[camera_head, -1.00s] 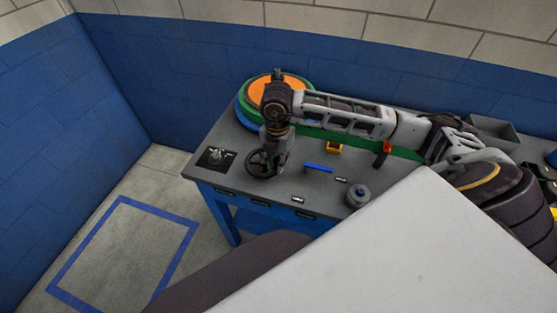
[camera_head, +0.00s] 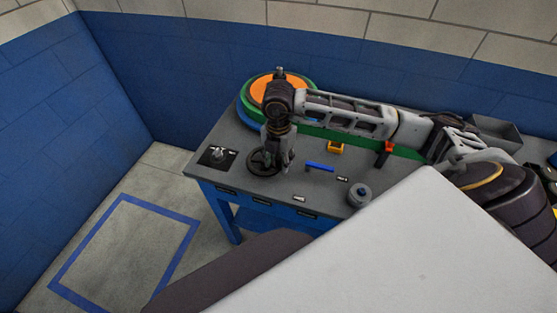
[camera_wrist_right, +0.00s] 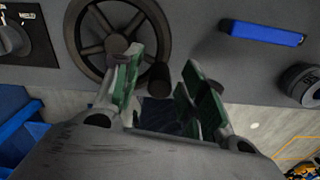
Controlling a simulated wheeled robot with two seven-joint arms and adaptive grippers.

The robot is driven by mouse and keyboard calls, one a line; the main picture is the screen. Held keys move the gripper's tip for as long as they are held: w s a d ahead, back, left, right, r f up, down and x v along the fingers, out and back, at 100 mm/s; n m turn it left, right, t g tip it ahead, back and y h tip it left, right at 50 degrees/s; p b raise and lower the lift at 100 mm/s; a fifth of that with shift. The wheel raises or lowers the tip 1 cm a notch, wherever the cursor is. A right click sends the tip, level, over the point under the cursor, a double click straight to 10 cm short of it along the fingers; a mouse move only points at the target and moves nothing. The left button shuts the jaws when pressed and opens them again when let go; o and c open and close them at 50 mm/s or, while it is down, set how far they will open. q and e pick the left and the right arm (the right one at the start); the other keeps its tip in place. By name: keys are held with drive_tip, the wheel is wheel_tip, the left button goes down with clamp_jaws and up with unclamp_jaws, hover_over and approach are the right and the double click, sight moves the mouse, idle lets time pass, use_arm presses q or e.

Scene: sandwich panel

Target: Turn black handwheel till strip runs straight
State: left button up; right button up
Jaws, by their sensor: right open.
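The black handwheel (camera_head: 257,168) lies on the grey bench top near its left front edge. In the right wrist view its spoked wheel (camera_wrist_right: 111,14) fills the upper left. Its dark crank knob (camera_wrist_right: 158,77) shows between the fingers. My right gripper (camera_head: 282,168) points down over the wheel's right side. In the wrist view my right gripper (camera_wrist_right: 162,75) is open, with green-padded fingers apart, the left one overlapping the wheel rim. I cannot tell if it touches. The green strip (camera_head: 408,152) runs right from the coloured rolls, partly hidden by my arm. My left gripper is out of view.
A black plate with a knob (camera_head: 216,156) is left of the wheel. A grey bin (camera_head: 497,132) stands at the back right.

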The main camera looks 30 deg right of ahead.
wheel_tip(320, 180, up, 12)
idle(0.8)
drive_tip(key=shift+f, duration=0.1)
idle(0.5)
